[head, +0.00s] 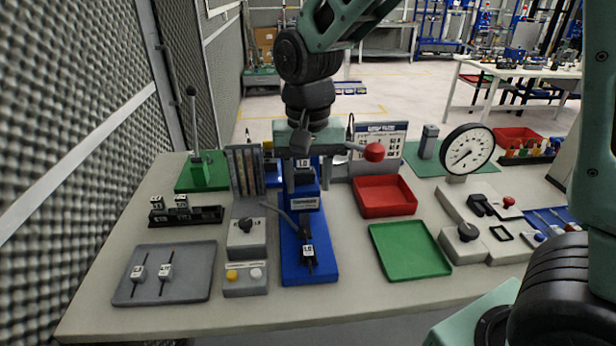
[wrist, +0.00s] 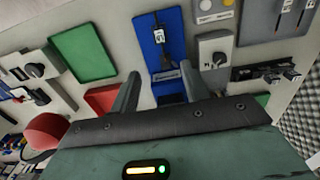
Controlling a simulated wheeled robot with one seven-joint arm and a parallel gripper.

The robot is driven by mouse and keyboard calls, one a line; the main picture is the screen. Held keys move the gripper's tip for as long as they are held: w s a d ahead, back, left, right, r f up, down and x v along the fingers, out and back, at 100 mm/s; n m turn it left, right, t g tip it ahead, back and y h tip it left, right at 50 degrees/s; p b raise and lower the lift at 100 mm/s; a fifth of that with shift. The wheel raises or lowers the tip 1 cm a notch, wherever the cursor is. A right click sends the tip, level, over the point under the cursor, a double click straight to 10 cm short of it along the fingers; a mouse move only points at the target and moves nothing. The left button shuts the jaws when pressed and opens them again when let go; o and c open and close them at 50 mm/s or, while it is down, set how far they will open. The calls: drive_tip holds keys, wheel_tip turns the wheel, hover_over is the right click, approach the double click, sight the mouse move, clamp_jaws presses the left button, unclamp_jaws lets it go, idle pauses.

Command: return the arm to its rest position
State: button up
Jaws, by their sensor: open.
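My gripper (wrist: 160,84) is open, with its two grey fingers apart and nothing between them in the wrist view. In the head view my gripper (head: 308,140) hangs above the middle of the workbench, in front of the upper part of the blue fixture (head: 290,262). Its fingertips are hard to make out there. In the wrist view the blue fixture (wrist: 172,25) lies beyond the fingers, with a small black labelled part (wrist: 160,36) on it. That part (head: 308,256) also shows on the fixture base in the head view.
A red tray (head: 385,210) and green tray (head: 410,262) lie right of the fixture. A grey tray (head: 134,296) with two labelled parts lies left. A red ball knob (head: 374,152), dial gauge (head: 467,150) and lever (head: 192,120) stand up around my arm. A mesh wall (head: 60,150) borders the left.

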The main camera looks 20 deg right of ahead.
drive_tip(key=s+a+n, duration=0.3)
drive_tip(key=s+n, duration=0.2)
drive_tip(key=s, duration=0.5)
drive_tip(key=s+a+f+n, duration=0.1)
drive_tip(key=s+a+n, duration=0.2)
drive_tip(key=s+n, duration=0.3)
drive_tip(key=s, duration=0.4)
drive_tip(key=shift+a+f+y, duration=0.15)
drive_tip(key=shift+f+y, duration=0.15)
idle(0.4)
